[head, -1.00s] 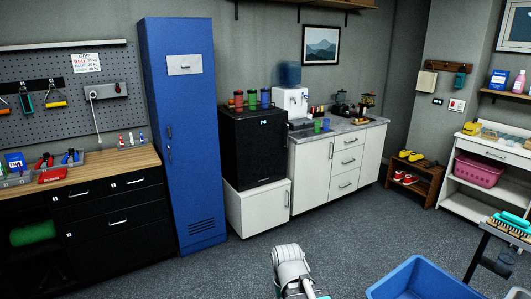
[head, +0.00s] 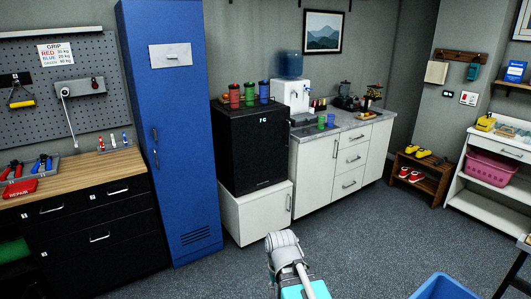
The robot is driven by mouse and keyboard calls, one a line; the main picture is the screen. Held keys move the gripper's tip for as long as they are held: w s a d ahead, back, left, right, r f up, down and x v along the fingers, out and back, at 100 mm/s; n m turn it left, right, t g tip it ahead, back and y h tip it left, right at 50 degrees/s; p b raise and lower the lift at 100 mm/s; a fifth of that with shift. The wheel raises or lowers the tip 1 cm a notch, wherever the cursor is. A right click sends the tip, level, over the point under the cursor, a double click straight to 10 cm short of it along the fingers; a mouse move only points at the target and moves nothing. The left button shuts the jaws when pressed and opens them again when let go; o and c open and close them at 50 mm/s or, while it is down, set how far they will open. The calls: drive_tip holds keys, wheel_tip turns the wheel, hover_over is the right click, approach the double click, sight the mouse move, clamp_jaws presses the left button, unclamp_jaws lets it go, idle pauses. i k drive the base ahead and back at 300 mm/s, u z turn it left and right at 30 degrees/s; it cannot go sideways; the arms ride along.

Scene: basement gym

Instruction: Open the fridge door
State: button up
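The fridge (head: 252,150) is a small black box standing on a white cabinet (head: 256,212), between the blue locker and the white counter. Its door looks closed, with a small light display near the top of its front. A dark handle is hard to make out at this distance. My gripper's fingers are not in view.
A tall blue locker (head: 170,130) stands left of the fridge. The counter (head: 340,165) with a water dispenser (head: 292,95) stands right. A blue bin (head: 445,287) lies on the floor at the lower right. The grey floor before the fridge is clear.

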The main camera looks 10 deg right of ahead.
sight(260, 140)
drive_tip(key=i, duration=1.45)
drive_tip(key=z, duration=0.4)
drive_tip(key=k, duration=0.65)
drive_tip(key=z, duration=0.15)
drive_tip(key=i, duration=0.7)
drive_tip(key=z, duration=0.25)
